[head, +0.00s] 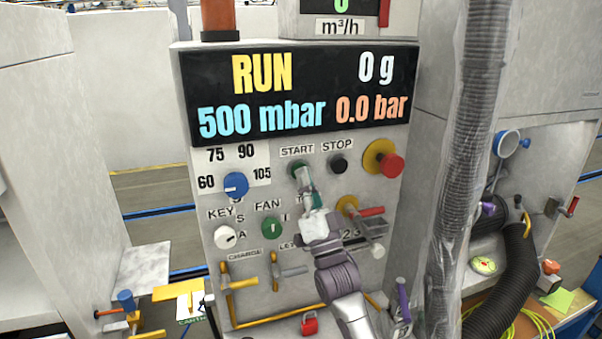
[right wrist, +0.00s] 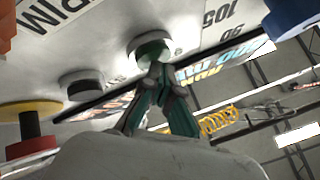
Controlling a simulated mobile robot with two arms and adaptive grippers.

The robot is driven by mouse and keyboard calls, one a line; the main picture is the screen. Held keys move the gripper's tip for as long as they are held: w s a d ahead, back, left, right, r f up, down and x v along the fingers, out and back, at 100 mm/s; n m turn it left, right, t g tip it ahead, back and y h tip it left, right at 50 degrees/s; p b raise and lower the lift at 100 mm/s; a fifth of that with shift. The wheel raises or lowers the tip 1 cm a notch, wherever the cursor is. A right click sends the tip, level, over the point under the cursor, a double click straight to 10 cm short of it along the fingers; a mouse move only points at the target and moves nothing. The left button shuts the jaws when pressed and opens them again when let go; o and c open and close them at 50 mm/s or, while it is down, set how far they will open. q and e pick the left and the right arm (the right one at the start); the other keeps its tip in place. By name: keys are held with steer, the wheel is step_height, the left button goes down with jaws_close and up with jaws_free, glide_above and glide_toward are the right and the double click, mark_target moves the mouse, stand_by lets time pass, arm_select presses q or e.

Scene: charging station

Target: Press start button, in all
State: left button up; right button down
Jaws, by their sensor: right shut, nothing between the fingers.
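The START button (head: 293,165) is a green round button under its START label on the grey control panel (head: 335,170). My right gripper (head: 304,175) is shut and empty, its tips at the START button and partly hiding it. In the right wrist view the closed fingertips (right wrist: 155,72) meet the green button face (right wrist: 150,50), apparently touching it. The display (head: 300,95) above reads RUN, 0 g, 500 mbar and 0.0 bar. My left gripper is not in view.
The black STOP button (head: 338,163) and a red mushroom button (head: 391,165) sit to the right. A blue knob (head: 236,185), white KEYS knob (head: 226,236) and green FAN knob (head: 271,227) are left and below. A ribbed hose (head: 465,150) hangs on the right.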

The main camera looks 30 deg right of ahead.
steer(key=shift+s, duration=0.2)
steer(key=shift+s+a, duration=0.25)
steer(key=shift+s, duration=0.4)
steer(key=shift+p, duration=0.3)
steer(key=s, duration=0.2)
steer(key=s+a+p, duration=0.1)
steer(key=s, duration=0.2)
steer(key=shift+w, duration=0.1)
stand_by(0.6)
